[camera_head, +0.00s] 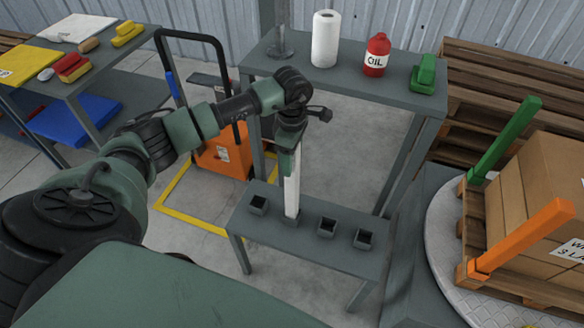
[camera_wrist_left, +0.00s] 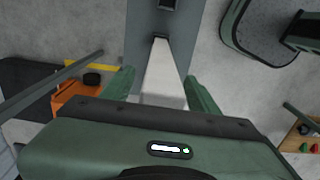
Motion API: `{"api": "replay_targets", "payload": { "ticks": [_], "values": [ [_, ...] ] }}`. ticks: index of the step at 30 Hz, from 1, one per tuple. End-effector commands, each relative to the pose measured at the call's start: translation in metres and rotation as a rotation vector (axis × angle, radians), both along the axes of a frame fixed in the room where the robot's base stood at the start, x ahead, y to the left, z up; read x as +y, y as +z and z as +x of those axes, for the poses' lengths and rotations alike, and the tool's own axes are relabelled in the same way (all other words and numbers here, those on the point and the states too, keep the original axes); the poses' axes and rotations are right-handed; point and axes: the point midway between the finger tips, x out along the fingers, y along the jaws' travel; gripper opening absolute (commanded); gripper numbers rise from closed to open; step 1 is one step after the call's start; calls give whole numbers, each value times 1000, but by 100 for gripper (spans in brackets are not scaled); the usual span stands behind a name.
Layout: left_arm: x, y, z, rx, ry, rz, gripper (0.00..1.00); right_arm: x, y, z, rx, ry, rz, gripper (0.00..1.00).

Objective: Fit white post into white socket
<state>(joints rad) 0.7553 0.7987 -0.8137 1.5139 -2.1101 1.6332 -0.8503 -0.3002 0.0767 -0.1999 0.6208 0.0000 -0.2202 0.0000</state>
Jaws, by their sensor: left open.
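The white post (camera_head: 291,188) stands upright on the low grey bench (camera_head: 300,245), its foot at the second socket from the left. That socket is mostly hidden by the post; I cannot tell its colour or how deep the foot sits. My left gripper (camera_head: 288,150) is at the post's upper part, pointing down. In the left wrist view the white post (camera_wrist_left: 162,75) runs between its two green fingers, which are open with gaps on both sides. My right gripper is not in view.
Other bench sockets (camera_head: 327,227) look empty. Behind stands a taller table (camera_head: 340,85) with a paper roll (camera_head: 325,40), a red oil bottle (camera_head: 376,55) and a green object (camera_head: 424,75). At right, a green post (camera_head: 508,140) and an orange post (camera_head: 522,242) flank a cardboard box (camera_head: 545,190).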

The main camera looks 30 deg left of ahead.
Motion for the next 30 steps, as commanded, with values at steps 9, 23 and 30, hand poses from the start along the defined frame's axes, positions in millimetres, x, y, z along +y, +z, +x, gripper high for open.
{"api": "replay_targets", "payload": {
  "ticks": [9, 23, 30],
  "values": [
    [0, 0, 0, 0, 0, 0, 7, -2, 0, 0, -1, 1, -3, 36],
    [0, 3, 1, -2, 1, 0, 0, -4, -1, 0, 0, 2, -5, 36],
    [1, 28, 1, -5, 0, 1, 0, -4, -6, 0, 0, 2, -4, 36]
  ]
}}
